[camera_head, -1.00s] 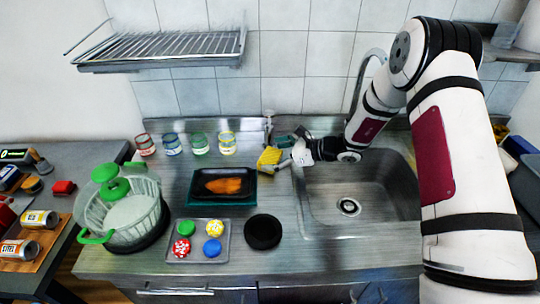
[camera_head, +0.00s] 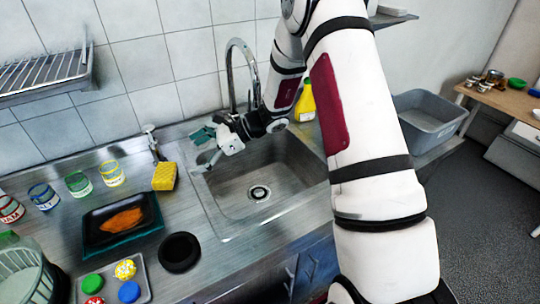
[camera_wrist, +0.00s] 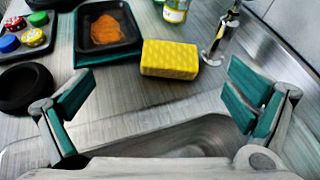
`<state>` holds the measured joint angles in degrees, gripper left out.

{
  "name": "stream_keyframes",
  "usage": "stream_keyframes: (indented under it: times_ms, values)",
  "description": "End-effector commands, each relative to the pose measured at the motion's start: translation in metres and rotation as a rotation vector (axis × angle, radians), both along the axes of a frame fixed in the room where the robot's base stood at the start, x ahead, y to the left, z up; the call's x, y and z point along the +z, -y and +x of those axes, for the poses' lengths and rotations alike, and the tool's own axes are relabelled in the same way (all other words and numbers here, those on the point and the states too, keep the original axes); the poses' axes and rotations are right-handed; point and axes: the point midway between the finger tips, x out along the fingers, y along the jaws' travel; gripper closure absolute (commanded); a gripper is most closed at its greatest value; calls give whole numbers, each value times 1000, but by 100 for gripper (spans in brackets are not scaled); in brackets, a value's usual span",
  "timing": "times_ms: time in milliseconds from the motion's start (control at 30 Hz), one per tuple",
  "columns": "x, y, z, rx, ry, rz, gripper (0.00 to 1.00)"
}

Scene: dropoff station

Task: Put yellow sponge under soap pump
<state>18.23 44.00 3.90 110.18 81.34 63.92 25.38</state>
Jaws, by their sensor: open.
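The yellow sponge (camera_head: 164,176) rests on the steel counter left of the sink. It also shows in the wrist view (camera_wrist: 170,59), ahead of my fingers. The metal soap pump (camera_head: 152,143) stands at the back of the counter, just behind the sponge; in the wrist view its post (camera_wrist: 218,38) rises right of the sponge. I cannot tell whether they touch. My gripper (camera_head: 205,149) is open and empty over the left edge of the sink. In the wrist view my teal-padded fingers (camera_wrist: 160,98) are spread wide, with the sponge beyond them, clear of both.
The sink (camera_head: 262,183) and its tall faucet (camera_head: 232,75) are to the right. A dark tray with orange food (camera_head: 105,240) and a black round dish (camera_head: 179,252) lie left and in front. Several glasses (camera_head: 78,184) line the back. A yellow bottle (camera_head: 305,103) stands behind the sink.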

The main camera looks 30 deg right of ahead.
Motion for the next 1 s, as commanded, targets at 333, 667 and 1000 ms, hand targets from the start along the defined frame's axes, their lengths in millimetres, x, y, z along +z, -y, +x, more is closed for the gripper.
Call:
stream_keyframes:
  times_ms: [333,667,1000]
  values:
    - [96,-24,-92,412,291,-341,2]
    - [154,-10,-196,812,587,-729,2]
    - [188,36,-285,1174,857,-1161,2]
